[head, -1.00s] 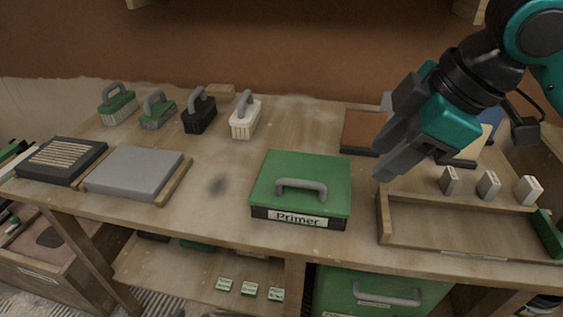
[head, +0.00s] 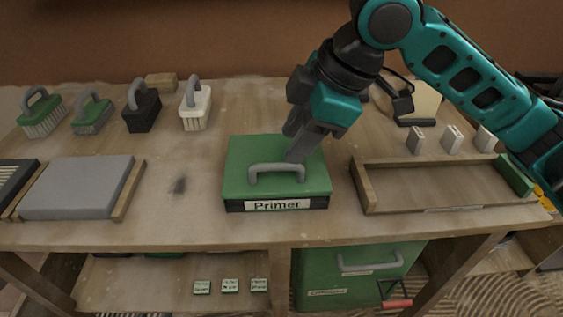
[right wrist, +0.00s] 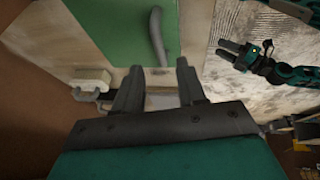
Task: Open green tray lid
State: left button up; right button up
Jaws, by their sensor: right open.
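The green tray lid (head: 240,160) is closed on a dark box with a "Primer" label (head: 278,205), at the middle of the bench. Its grey arched handle (head: 262,168) faces the front. My right gripper (head: 298,152) hangs over the lid's right half, just behind the handle's right end, and partly covers the lid. In the right wrist view its open jaws (right wrist: 158,80) point toward the lid (right wrist: 105,30). The handle (right wrist: 158,35) lies ahead of the fingertips, not between them. My left gripper (right wrist: 240,55) shows apart at the upper right there, small and dark.
Several brushes with grey handles, one white (head: 195,110), stand at the back left. A grey slab (head: 80,187) lies left of the box. A shallow wooden tray (head: 362,188) and small blocks (head: 451,138) are to the right. A larger green box (head: 320,270) is below.

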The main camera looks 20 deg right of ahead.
aim_at(277, 165)
jog(key=b+x, duration=0.1)
jog(key=x, duration=0.4)
jog(key=shift+w+a+f, duration=0.1)
jog(key=shift+f, duration=0.15)
jog(key=shift+c, duration=0.5)
grip_shut()
